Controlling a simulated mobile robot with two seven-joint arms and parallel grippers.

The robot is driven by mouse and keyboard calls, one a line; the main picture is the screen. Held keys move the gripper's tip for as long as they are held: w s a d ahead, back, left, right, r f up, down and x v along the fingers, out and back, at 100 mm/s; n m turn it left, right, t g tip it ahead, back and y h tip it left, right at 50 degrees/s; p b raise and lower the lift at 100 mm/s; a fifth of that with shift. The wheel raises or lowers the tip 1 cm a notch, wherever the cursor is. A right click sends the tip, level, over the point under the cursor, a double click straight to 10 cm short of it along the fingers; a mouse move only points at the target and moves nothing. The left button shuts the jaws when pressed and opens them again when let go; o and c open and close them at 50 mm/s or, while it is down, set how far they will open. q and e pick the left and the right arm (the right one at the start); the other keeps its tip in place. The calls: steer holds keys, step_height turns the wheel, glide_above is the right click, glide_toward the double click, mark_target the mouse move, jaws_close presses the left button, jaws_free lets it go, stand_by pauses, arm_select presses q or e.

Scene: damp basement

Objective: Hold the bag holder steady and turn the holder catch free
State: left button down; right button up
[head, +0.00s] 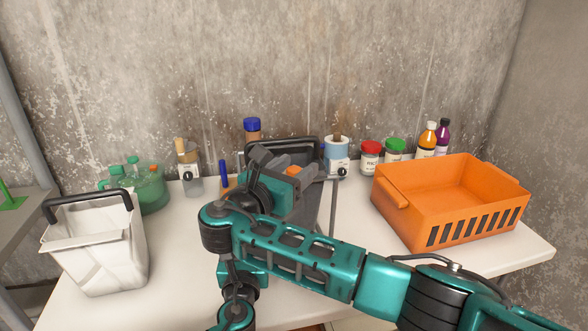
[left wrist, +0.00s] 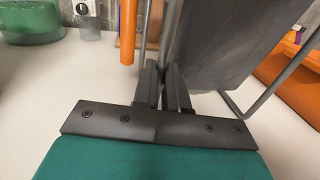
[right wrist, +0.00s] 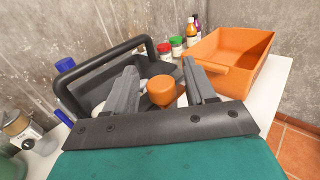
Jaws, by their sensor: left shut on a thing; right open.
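The bag holder (head: 333,205) is a grey rod frame around a dark grey bin-like body at the middle of the table, partly hidden behind my right arm. In the left wrist view my left gripper (left wrist: 163,72) is shut on a thin grey upright of it. The orange round knob, seemingly the holder catch, shows in the right wrist view (right wrist: 161,91). My right gripper (right wrist: 160,75) is open, with one finger on each side of the knob; I cannot tell whether they touch it. In the head view my right gripper (head: 277,167) hides most of the catch.
A white bin with a black handle (head: 98,250) stands at the left. An orange crate (head: 412,222) stands at the right. A green bottle container (head: 148,188), jars and bottles line the wall. Free table lies left of the holder and at the front.

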steer(key=v, duration=1.2)
arm_select(q)
steer(key=c, duration=1.1)
jaws_free()
